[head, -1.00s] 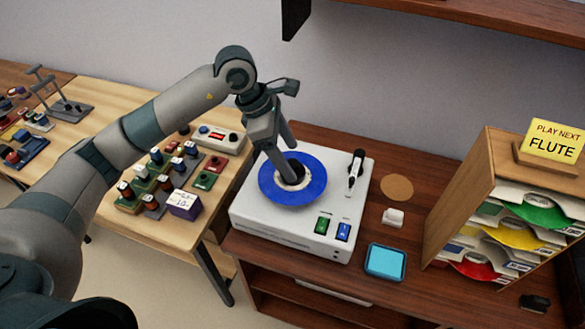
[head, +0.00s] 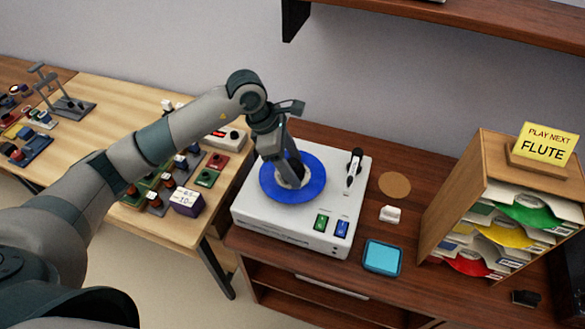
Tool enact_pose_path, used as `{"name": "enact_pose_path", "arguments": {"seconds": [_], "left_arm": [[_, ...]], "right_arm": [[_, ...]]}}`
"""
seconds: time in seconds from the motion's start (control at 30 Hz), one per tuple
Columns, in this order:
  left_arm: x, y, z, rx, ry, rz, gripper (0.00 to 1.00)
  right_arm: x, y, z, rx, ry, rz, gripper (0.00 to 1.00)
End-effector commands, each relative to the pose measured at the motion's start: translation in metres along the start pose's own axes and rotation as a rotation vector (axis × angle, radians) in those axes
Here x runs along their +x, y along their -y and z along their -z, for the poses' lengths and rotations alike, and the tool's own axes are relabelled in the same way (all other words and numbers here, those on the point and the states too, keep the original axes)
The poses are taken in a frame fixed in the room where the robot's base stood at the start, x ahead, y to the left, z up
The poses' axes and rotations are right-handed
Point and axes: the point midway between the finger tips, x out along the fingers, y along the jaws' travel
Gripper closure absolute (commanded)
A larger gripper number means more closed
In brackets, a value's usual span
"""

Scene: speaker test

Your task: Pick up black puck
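The black puck (head: 291,164) shows as a dark shape between the fingers of my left gripper (head: 290,166), over the middle of the blue record (head: 311,184). The record lies flat on the white record player (head: 246,221). My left gripper points down from above and appears shut on the puck, a little above the record's pale centre label. The fingers hide part of the puck. My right gripper is not in view.
The player's tonearm (head: 352,170) stands right of the record, with a green button (head: 321,222) and a blue button (head: 342,228) in front. A wooden record rack (head: 457,185) stands at right. A teal square pad (head: 382,257) lies on the brown table.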

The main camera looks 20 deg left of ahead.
Motion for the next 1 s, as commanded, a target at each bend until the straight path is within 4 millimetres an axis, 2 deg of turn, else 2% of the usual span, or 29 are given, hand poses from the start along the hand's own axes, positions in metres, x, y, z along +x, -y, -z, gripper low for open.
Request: {"name": "enact_pose_path", "arguments": {"seconds": [0.03,0.13,0.17,0.57,0.77,0.9,1.0], "left_arm": [[0.0,0.0,0.0,0.0,0.0,0.0,0.53],[0.0,0.0,0.0,0.0,0.0,0.0,0.77],[0.0,0.0,0.0,0.0,0.0,0.0,0.79],[-0.004,-0.001,-0.002,0.0,0.001,-0.002,0.79],[-0.019,-0.001,-0.008,0.003,0.002,-0.004,0.79],[-0.037,-0.001,-0.016,0.004,0.002,-0.005,0.79],[-0.041,0.017,-0.033,0.009,0.004,-0.003,0.79]], "right_arm": [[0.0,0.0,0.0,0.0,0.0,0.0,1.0],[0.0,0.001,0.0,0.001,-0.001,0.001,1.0],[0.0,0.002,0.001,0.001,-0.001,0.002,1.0],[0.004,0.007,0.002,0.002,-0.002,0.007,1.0],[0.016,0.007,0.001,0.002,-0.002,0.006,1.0],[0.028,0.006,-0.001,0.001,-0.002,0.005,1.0],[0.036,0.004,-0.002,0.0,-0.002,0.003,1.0]]}}
